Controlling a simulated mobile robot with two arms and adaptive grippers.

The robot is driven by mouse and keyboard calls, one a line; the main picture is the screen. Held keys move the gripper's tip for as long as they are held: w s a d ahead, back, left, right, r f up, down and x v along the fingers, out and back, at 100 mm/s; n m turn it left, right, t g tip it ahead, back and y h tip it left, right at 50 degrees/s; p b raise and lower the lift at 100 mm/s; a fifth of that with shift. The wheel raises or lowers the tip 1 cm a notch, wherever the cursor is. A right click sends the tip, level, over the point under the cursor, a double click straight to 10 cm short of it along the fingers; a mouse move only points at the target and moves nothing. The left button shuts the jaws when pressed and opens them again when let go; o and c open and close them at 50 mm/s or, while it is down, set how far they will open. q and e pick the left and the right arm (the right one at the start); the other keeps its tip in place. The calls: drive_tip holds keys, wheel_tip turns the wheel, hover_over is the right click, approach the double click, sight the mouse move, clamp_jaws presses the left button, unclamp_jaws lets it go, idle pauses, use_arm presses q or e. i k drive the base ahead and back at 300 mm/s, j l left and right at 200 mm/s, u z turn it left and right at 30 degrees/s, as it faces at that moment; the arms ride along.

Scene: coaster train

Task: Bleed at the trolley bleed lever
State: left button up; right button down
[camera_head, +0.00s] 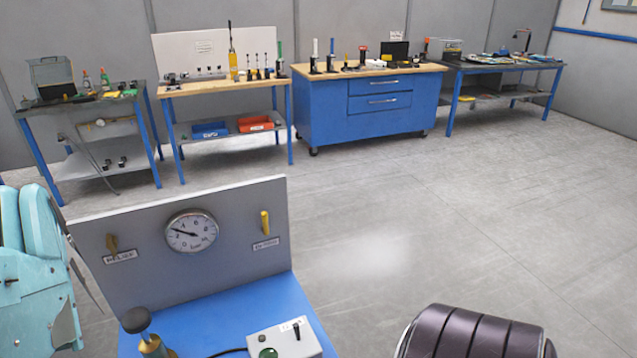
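The trolley (210,325) stands close in front of me with a blue top and an upright grey panel (140,270). A round pressure gauge (191,231) marked in bar is on the panel, its needle pointing to the upper left. A yellow lever (265,222) stands near upright on the panel's right side above a small label. A second, darker yellow lever (112,244) is on the left side above another label. The label words are too small to read surely, so I cannot tell which is the bleed lever. No gripper fingertips can be made out.
On the trolley top are a dark-knobbed brass fitting (150,335) and a grey switch box (285,340) with a green button. Several workbenches, including a blue drawer bench (330,110), line the back wall. The grey floor (440,220) between is clear.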

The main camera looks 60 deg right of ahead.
sight(265, 229)
drive_tip(key=z, duration=1.4)
drive_tip(key=l, duration=0.15)
